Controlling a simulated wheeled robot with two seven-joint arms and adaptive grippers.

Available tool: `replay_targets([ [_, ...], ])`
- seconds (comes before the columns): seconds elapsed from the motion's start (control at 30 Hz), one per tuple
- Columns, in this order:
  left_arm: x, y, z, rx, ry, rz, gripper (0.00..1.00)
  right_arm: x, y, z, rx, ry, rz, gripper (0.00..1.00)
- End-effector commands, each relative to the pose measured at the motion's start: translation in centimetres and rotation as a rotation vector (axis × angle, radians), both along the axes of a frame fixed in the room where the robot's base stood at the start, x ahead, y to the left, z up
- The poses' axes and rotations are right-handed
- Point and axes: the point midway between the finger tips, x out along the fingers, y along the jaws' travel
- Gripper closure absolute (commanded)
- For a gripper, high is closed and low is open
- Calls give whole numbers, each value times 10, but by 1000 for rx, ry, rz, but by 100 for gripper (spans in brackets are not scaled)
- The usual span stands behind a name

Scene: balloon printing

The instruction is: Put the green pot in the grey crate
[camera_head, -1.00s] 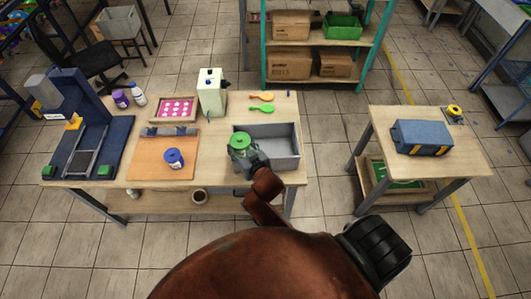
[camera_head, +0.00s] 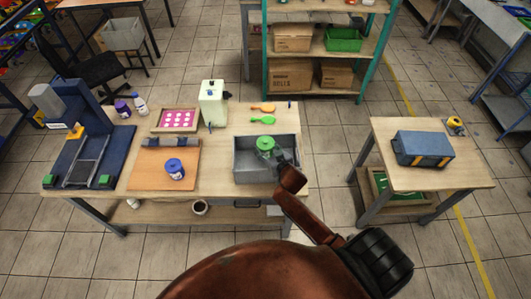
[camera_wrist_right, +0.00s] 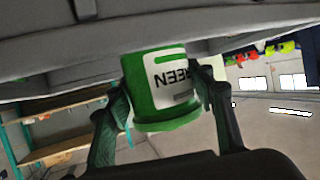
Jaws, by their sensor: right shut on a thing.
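The green pot (camera_head: 265,143) has a green lid and shows inside the outline of the grey crate (camera_head: 250,174) in the head view. The crate stands at the right end of the wooden table. My right gripper (camera_head: 276,157) is shut on the pot. In the right wrist view the pot (camera_wrist_right: 163,88) with its "GREEN" label sits between the two fingers of my right gripper (camera_wrist_right: 163,105). A grey surface, likely the crate, fills the top of that view. I cannot tell whether the pot touches the crate floor. My left gripper is not in view.
On the table (camera_head: 225,140) are an orange board (camera_head: 150,178) with a blue pot (camera_head: 175,169), a pink-dotted tray (camera_head: 177,119), a white container (camera_head: 211,104), two paddles (camera_head: 262,120) and a blue press (camera_head: 75,130). A side table (camera_head: 463,172) holds a blue toolbox (camera_head: 423,147).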

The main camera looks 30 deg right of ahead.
Motion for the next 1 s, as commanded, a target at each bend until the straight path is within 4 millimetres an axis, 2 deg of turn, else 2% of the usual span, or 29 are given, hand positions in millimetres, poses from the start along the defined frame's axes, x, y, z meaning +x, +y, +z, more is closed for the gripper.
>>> replay_targets([
  [0.1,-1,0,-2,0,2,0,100,0,-3,-20,1,2,-1,81],
  [0.2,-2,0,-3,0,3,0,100,1,-2,-30,0,0,-1,81],
  [0.53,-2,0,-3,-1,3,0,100,1,-2,-33,0,-1,0,81],
  [1.0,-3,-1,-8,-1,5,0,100,0,-2,-48,2,4,-1,81],
])
